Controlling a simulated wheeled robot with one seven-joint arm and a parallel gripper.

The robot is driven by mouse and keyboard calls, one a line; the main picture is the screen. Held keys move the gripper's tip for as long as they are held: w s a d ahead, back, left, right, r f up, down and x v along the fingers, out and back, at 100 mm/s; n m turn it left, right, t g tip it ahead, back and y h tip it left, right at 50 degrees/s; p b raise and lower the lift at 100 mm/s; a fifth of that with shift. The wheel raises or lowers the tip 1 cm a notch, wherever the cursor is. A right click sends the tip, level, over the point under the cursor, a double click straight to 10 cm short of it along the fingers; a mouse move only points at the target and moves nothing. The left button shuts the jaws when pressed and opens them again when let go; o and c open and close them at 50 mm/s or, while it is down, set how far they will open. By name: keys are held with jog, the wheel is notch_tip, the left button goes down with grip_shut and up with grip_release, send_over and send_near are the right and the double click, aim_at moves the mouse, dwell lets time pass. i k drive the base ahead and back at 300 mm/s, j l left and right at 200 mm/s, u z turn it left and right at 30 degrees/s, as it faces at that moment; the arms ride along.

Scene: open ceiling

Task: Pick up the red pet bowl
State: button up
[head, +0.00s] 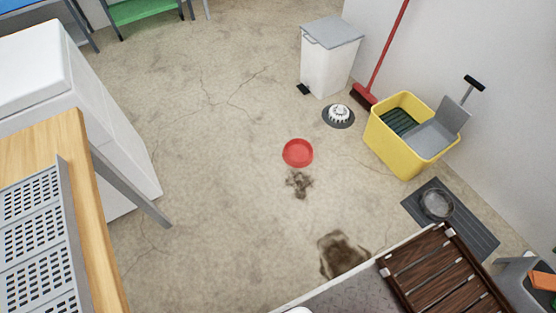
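The red pet bowl (298,153) sits on the bare concrete floor near the middle of the head view. It is round and shallow, and its inside looks empty. A dark stain lies on the floor just below it in the picture. My gripper is not in view, so its state and its distance from the bowl do not show.
A grey round item with a white centre (338,115), a yellow mop bucket (400,150) and a white bin (328,62) stand right of the bowl. A wooden-topped table (95,215) is at left. A slatted wooden piece (440,275) is at lower right. Floor left of the bowl is clear.

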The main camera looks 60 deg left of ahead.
aim_at(297, 152)
jog(key=u, duration=2.75)
jog(key=i+j+z, duration=0.1)
jog(key=i, duration=0.25)
jog(key=j, duration=0.1)
